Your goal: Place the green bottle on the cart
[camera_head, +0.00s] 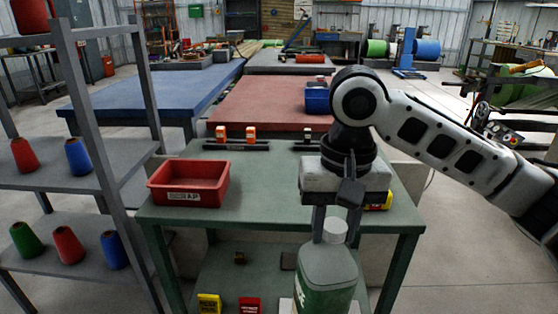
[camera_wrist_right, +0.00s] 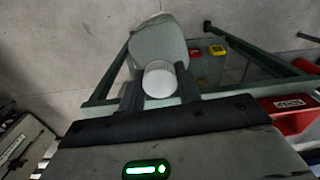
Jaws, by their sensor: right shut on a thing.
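The green bottle (camera_head: 328,268) has a pale cap and a green label. It hangs upright in the head view, its lower end near the bottom edge of the picture. My right gripper (camera_head: 336,226) is shut on its neck from above. The wrist view also shows the bottle (camera_wrist_right: 158,42) between the fingers of the right gripper (camera_wrist_right: 160,88). A green two-level table (camera_head: 260,199), possibly the cart, stands behind the bottle in the head view. The bottle covers part of its front edge and lower shelf. My left gripper is out of view.
A red bin (camera_head: 189,184) sits on the left of the green top, whose middle is bare. Yellow (camera_head: 208,303) and red (camera_head: 249,305) items are on the lower shelf. A grey rack (camera_head: 75,165) with thread cones stands left. Blue (camera_head: 155,88) and red (camera_head: 270,103) tables lie behind.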

